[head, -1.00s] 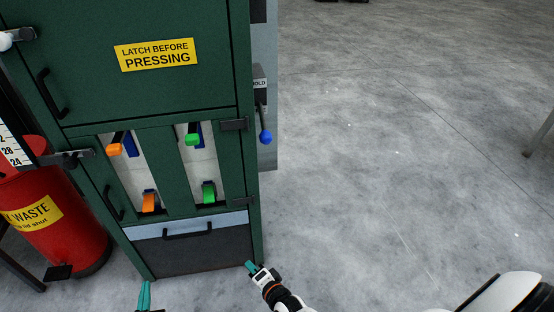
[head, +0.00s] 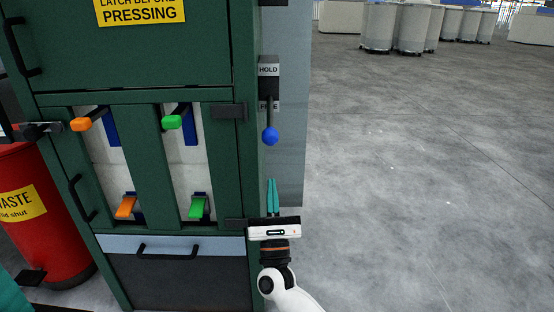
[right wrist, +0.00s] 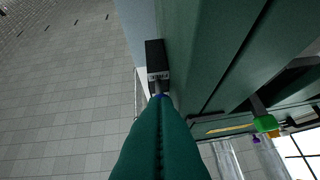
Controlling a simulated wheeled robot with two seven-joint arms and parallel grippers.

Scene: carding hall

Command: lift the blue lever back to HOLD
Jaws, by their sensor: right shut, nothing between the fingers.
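The blue lever (head: 270,136) has a round blue knob on a dark shaft that hangs down from a black housing on the right side of the green cabinet. A HOLD label (head: 268,70) is above it; a lower label is partly hidden behind the shaft. My right gripper (head: 272,182) is shut and empty, with teal fingers pointing up, below the knob and apart from it in the head view. In the right wrist view its fingers (right wrist: 160,105) cover most of the blue knob (right wrist: 159,96). A teal piece at the head view's lower-left corner looks like part of my left gripper (head: 10,296).
The green cabinet (head: 60,62) has orange and green levers in its front openings and a drawer below. A red waste bin (head: 60,250) stands at the left. Grey drums (head: 412,30) stand far back. The floor right of the cabinet is clear.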

